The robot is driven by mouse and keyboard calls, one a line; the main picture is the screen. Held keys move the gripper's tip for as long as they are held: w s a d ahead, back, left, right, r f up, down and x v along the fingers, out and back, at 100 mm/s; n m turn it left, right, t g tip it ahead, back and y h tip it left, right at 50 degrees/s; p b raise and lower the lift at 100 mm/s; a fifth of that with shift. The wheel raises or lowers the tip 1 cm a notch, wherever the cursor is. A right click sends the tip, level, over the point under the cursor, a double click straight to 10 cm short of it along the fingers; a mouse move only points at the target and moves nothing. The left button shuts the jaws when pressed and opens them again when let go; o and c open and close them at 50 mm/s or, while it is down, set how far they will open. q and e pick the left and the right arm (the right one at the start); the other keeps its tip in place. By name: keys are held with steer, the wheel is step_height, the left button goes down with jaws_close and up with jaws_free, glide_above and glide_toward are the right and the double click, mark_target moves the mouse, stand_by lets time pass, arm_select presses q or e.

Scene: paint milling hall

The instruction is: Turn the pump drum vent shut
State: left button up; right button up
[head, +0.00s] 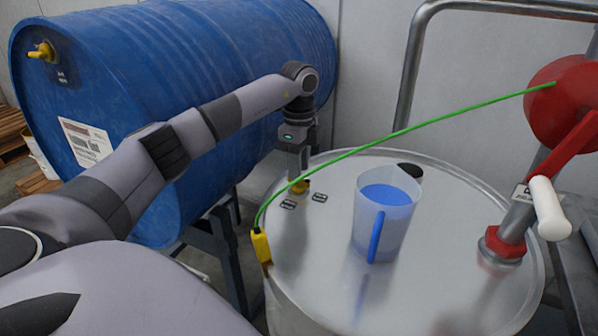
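The pump drum (330,260) is a steel drum with a shiny flat lid. The vent (301,186) is a small yellow fitting near the lid's left back edge, with two small dark labels on the lid beside it. My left gripper (299,178) points straight down over the vent, its fingertips at the yellow part. The gripper partly hides the vent, and I cannot tell whether the fingers are closed on it. How the vent is turned is also hidden. My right gripper is not in view.
A translucent jug (389,218) with blue contents stands on the lid. A red hand pump (565,105) with a white handle rises at the right. A green cable (430,124) runs from it to a yellow clamp (261,246) on the rim. A blue drum (190,70) lies behind my arm.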

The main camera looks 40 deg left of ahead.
mark_target(299, 184)
arm_select(q)
steer(key=shift+f, duration=1.3)
jaws_close()
